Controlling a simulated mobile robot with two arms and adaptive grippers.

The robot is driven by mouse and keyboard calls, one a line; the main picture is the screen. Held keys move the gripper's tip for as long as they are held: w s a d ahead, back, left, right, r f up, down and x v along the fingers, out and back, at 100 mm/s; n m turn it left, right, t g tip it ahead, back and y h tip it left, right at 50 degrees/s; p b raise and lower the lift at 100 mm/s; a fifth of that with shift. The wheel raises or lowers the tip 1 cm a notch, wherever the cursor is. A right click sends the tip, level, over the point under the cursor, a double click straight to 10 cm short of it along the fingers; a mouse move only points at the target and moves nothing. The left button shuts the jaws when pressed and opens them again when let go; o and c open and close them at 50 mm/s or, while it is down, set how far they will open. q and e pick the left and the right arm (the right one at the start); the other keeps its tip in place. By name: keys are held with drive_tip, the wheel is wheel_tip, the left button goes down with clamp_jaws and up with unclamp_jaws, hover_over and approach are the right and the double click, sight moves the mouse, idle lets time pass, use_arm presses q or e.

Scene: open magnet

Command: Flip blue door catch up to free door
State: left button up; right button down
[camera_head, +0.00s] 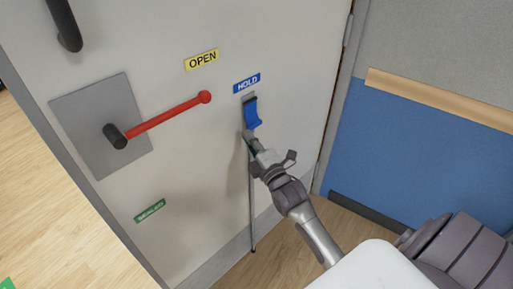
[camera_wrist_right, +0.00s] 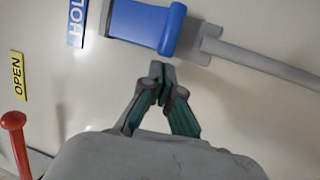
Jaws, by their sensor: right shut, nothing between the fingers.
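The blue door catch (camera_head: 252,113) is on the pale door (camera_head: 180,222), just under the blue HOLD label (camera_head: 246,83). It also shows at the top of the right wrist view (camera_wrist_right: 150,25). My right gripper (camera_head: 248,136) is shut and empty, with its tips just below the catch in the head view. In the right wrist view the shut fingertips (camera_wrist_right: 161,70) lie close to the catch's lower end, and I cannot tell if they touch it. A grey rod (camera_wrist_right: 265,63) runs on from a bracket beside the catch. My left gripper is not in view.
A dark handle (camera_head: 66,25) is at the upper left. A blue and grey wall (camera_head: 410,150) with a wooden rail stands at the right.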

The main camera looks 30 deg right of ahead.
drive_tip(key=shift+w+r, duration=0.15)
drive_tip(key=shift+w, duration=0.7)
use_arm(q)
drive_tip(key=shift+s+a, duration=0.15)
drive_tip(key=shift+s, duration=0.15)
use_arm(e)
drive_tip(key=shift+w, duration=0.2)
